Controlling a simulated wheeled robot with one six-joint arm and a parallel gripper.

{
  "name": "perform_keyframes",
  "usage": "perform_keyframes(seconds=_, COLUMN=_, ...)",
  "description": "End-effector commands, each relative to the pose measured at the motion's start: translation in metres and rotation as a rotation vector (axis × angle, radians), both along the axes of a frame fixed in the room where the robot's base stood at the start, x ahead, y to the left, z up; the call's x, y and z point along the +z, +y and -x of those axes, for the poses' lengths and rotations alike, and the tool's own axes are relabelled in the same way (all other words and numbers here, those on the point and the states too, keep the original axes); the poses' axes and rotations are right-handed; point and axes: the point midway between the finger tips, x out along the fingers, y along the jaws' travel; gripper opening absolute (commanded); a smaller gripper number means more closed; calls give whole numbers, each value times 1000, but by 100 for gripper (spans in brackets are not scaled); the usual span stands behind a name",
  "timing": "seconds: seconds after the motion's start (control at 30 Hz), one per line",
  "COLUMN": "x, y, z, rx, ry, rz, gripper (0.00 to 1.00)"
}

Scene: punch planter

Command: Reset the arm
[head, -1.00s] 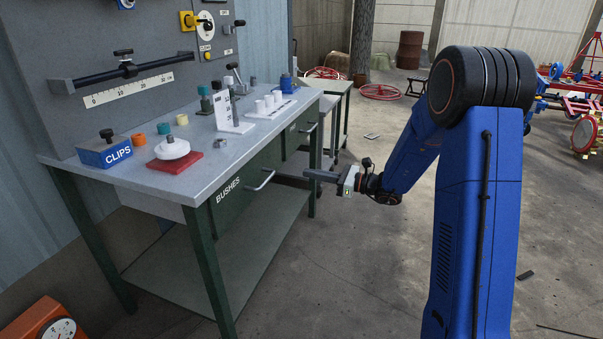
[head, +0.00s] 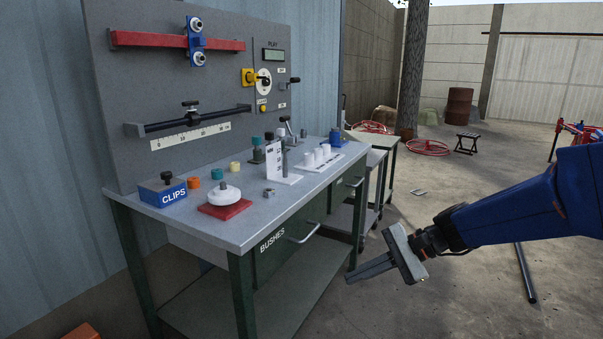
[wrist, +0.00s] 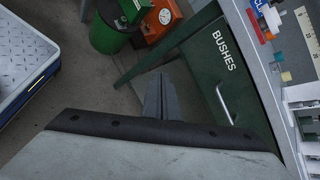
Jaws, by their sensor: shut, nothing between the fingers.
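My gripper (head: 368,272) is shut and empty in the head view, right of the workbench's front edge and below its top. Its fingers point left toward the bench's lower part, apart from it. My blue arm reaches in from the right edge. In the wrist view the shut fingers (wrist: 161,97) stick out past the gripper body, with the green drawer front marked BUSHES (wrist: 222,60) to their right.
The workbench (head: 225,235) holds a CLIPS box (head: 162,192), a white knob on a red plate (head: 224,205), white cups (head: 317,157) and small parts. A drawer handle (head: 304,234) juts from its front. The wrist view shows a green bin (wrist: 108,34) and orange box (wrist: 155,20).

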Motion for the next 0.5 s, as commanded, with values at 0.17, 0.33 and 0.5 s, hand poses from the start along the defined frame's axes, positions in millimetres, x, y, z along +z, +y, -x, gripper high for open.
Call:
perform_keyframes(seconds=0.17, x=-2, y=-12, z=50, rx=126, ry=-126, rz=176, gripper=0)
perform_keyframes(seconds=0.33, x=-7, y=-30, z=90, rx=245, ry=-244, rz=344, gripper=0)
perform_keyframes(seconds=0.5, x=-11, y=-55, z=124, rx=361, ry=-363, rz=517, gripper=0)
